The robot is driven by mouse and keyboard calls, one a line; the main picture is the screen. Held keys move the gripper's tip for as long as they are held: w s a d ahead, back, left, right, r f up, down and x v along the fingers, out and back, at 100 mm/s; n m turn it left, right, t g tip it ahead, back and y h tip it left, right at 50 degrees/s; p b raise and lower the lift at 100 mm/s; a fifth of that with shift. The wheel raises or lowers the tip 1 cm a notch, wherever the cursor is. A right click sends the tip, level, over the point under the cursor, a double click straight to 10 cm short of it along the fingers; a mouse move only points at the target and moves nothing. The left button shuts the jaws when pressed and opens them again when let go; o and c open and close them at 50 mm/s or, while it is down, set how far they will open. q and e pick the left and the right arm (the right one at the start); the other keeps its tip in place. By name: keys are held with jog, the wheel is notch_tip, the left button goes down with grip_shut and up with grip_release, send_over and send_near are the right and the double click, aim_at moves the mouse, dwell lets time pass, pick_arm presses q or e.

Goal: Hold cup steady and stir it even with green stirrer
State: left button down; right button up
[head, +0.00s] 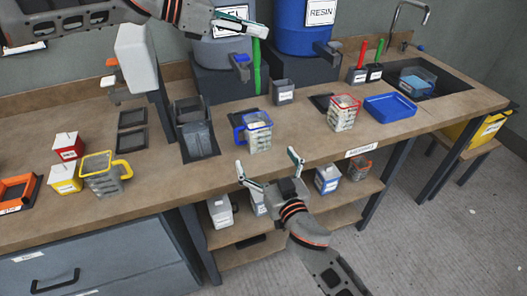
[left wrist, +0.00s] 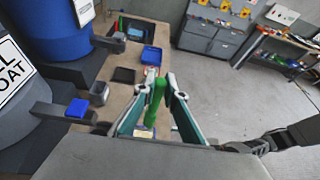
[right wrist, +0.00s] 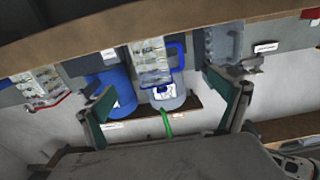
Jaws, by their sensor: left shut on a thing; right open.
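The clear cup with the blue rim and blue handle (head: 259,138) stands upright on the bench, its handle toward the left. It also shows in the right wrist view (right wrist: 151,62). My left gripper (head: 254,31) is shut on the green stirrer (head: 257,72), which hangs down above and behind the cup, apart from it. The stirrer shows between the fingers in the left wrist view (left wrist: 155,100). My right gripper (head: 267,168) is open and empty at the bench's front edge, in front of the cup, with its fingers spread toward it.
A red-rimmed cup (head: 343,114) and a blue tray (head: 390,106) stand right of the cup. A grey bin (head: 195,130) is to its left, a small grey container (head: 283,92) behind. A yellow-handled cup (head: 103,174) stands far left. Red and green stirrers (head: 362,52) stand at the back right.

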aim_at(252, 133)
jog(key=shift+w+a+r, duration=0.15)
jog(key=shift+w+r, duration=0.05)
jog(key=shift+w, duration=0.1)
jog(key=x, duration=1.1)
jog(key=shift+w+f, duration=0.1)
jog(key=shift+w, duration=0.1)
jog(key=shift+c, duration=0.3)
jog(key=c, duration=1.5)
